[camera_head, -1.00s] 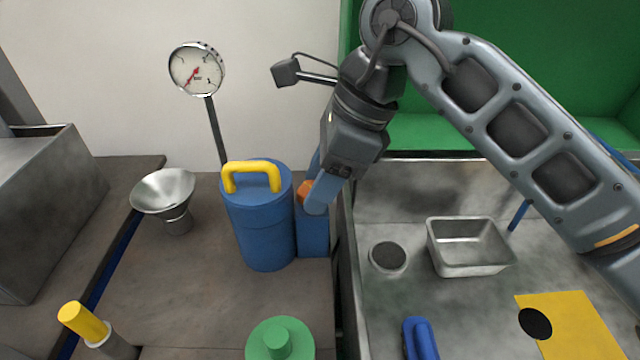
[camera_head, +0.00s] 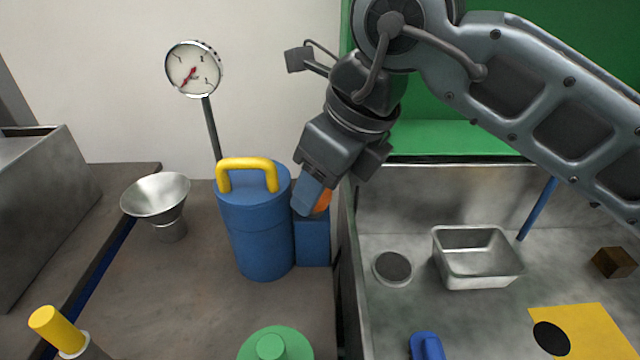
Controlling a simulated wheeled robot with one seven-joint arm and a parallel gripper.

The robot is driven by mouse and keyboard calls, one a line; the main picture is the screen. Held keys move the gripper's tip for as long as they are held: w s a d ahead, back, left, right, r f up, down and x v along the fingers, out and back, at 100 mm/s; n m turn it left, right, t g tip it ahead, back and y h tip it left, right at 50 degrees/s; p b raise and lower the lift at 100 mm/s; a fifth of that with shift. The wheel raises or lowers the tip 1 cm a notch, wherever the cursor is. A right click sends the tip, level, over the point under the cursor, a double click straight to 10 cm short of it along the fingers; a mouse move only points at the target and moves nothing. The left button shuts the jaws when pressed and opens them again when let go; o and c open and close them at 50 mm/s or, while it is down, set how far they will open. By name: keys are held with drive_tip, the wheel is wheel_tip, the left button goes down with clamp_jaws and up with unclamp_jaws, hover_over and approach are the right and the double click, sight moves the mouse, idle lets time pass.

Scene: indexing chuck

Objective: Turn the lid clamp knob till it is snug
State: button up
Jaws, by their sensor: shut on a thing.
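A blue cylindrical pot (camera_head: 262,240) with a yellow handle (camera_head: 247,163) on its lid stands on the brown counter. A blue block (camera_head: 312,243) stands against its right side. An orange knob (camera_head: 322,202) sits on top of this block, partly hidden by my gripper. My gripper (camera_head: 308,203) points down from above and is shut on the orange knob. A round dial gauge (camera_head: 193,69) with a red needle stands on a dark post behind the pot. The needle points to the lower left.
A metal funnel (camera_head: 156,196) stands left of the pot. A green lidded thing (camera_head: 272,346) and a yellow-topped post (camera_head: 57,330) are in front. On the right are a metal basin (camera_head: 478,262), a yellow sheet (camera_head: 590,335) and a brown cube (camera_head: 613,262).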

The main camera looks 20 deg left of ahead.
idle(0.3)
drive_tip(key=o, duration=1)
drive_tip(key=shift+o, duration=0.2)
drive_tip(key=v, duration=0.7)
drive_tip(key=shift+r, duration=0.4)
drive_tip(key=shift+d, duration=0.15)
